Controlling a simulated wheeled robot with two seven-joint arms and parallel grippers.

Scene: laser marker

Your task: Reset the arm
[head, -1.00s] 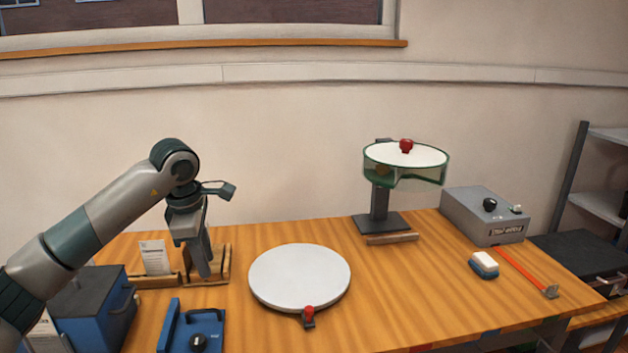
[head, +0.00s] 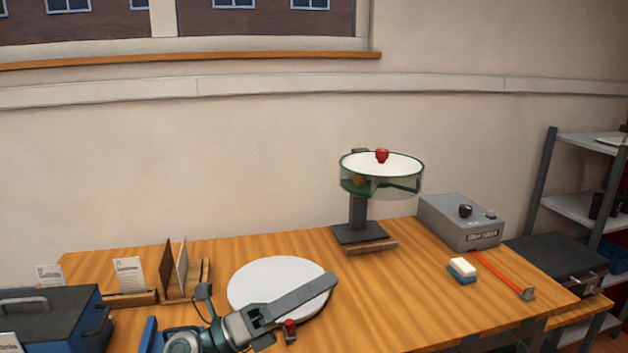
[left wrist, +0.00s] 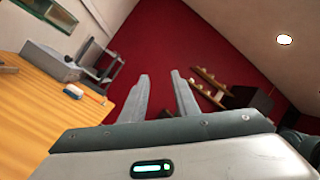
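My left gripper (head: 292,296) is low in the head view, in front of the round white turntable (head: 262,280), and hides part of its front right. In the left wrist view my left gripper (left wrist: 159,88) has its two grey fingers apart with nothing between them, facing a red wall. The laser marker head, a round white-topped unit with a green rim (head: 368,185) and a red knob, stands on a dark post behind the turntable. My right gripper is in neither view.
A grey control box (head: 460,222) stands at the back right; it also shows in the left wrist view (left wrist: 50,62). A sponge (head: 462,270) and a red-handled tool (head: 510,276) lie before it. Wooden holders with cards (head: 130,297) and a blue case (head: 45,318) are at left. Shelves (head: 580,200) stand at right.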

